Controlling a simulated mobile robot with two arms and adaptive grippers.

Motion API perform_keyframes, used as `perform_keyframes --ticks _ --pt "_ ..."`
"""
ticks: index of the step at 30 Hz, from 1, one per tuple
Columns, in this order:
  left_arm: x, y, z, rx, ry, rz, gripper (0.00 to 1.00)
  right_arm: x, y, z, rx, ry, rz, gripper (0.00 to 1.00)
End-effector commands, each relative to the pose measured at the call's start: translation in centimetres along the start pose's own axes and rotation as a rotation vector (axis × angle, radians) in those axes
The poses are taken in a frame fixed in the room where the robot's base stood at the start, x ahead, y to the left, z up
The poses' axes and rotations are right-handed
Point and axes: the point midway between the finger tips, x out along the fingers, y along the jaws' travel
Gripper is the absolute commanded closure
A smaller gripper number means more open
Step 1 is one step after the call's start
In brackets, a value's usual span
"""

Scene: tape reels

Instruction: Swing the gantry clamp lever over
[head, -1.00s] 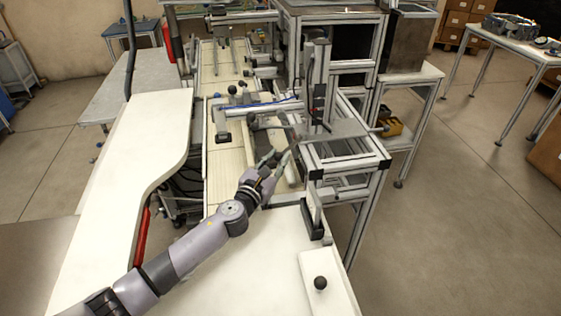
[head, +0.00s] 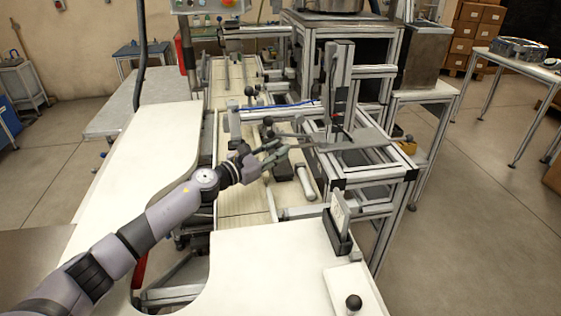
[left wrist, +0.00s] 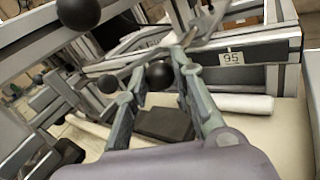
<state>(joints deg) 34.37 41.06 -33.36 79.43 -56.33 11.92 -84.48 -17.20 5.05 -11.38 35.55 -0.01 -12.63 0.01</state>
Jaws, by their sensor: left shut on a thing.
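My left gripper (head: 283,151) reaches from the left to the near side of the gantry. Its two fingers also show in the left wrist view (left wrist: 162,66). A black ball knob (left wrist: 160,75) appears between the fingers there, and a thin grey metal bar (left wrist: 201,32) lies at the right fingertip. The gripper is shut on what seems to be the clamp lever; the fingers partly hide the contact. The gantry (head: 342,88) stands upright on the aluminium frame to the right of the gripper. My right gripper is not in view.
Aluminium frame (head: 372,172) stands right of the conveyor (head: 240,186). A white curved worktop (head: 118,178) lies to the left. More black knobs (head: 249,90) stand near the gripper. A plate marked 95 (left wrist: 231,57) shows in the left wrist view. A white panel with a knob (head: 353,302) is in front.

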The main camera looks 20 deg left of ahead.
Motion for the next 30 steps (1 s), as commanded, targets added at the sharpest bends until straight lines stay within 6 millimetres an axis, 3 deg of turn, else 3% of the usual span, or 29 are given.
perform_keyframes --ticks 18,19,27,30 --pt "0.2 1.3 0.5 0.005 -0.007 0.019 1.00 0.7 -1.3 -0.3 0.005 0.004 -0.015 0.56" --pt "0.2 1.3 0.5 0.005 -0.007 0.020 0.76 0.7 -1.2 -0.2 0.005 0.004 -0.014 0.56" --pt "0.2 1.1 0.4 0.004 -0.006 0.015 0.58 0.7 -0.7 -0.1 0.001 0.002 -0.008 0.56" --pt "0.2 1.0 0.3 0.003 -0.005 0.013 0.56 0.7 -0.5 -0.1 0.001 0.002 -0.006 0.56"
